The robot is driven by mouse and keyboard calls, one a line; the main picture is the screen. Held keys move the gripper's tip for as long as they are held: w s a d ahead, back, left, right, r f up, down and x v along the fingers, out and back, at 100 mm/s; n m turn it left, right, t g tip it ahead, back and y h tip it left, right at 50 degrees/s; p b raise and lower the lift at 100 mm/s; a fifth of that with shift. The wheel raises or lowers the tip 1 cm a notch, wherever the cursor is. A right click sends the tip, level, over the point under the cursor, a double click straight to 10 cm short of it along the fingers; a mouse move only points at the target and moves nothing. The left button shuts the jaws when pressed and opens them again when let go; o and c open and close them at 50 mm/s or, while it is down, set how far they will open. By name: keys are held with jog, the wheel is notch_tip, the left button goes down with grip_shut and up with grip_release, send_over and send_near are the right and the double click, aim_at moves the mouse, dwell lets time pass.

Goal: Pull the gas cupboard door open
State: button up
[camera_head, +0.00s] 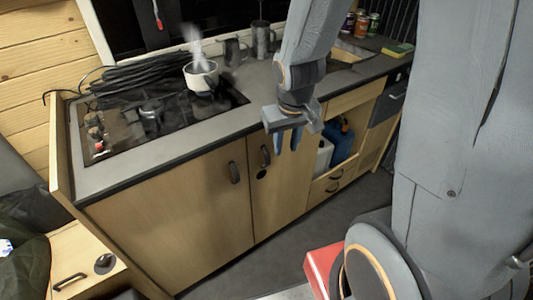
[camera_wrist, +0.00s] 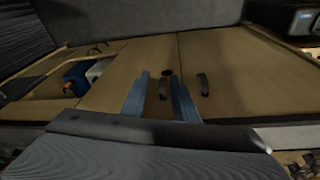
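Two closed wooden doors are side by side under the worktop. The narrower door (camera_head: 280,190) has a dark handle (camera_head: 265,156) and a round black spot below it. The wider door (camera_head: 165,220) to its left has its own dark handle (camera_head: 234,172). Neither door is labelled, so I cannot tell for sure which is the gas cupboard. My gripper (camera_head: 286,147) is open and empty, pointing down in front of the narrower door, right of its handle. In the wrist view its two blue fingers (camera_wrist: 159,78) appear either side of that handle (camera_wrist: 163,88), without visible contact.
An open compartment right of the narrower door holds a blue jug (camera_head: 341,142) and a white container (camera_head: 324,157). A steaming pot (camera_head: 201,76) stands on the hob above. A red box (camera_head: 322,268) is on the floor near my base. Floor before the doors is clear.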

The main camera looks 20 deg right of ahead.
jog(key=n+t+y, duration=0.1)
jog(key=t, duration=0.1)
send_over(268, 156)
jog(key=s, duration=0.3)
notch_tip(268, 156, down, 9)
jog(key=shift+b+x, duration=0.35)
jog(key=shift+x, duration=3.5)
jog(key=shift+w+d, duration=0.15)
jog(key=shift+d, duration=0.05)
jog(key=shift+r, duration=0.1)
grip_shut()
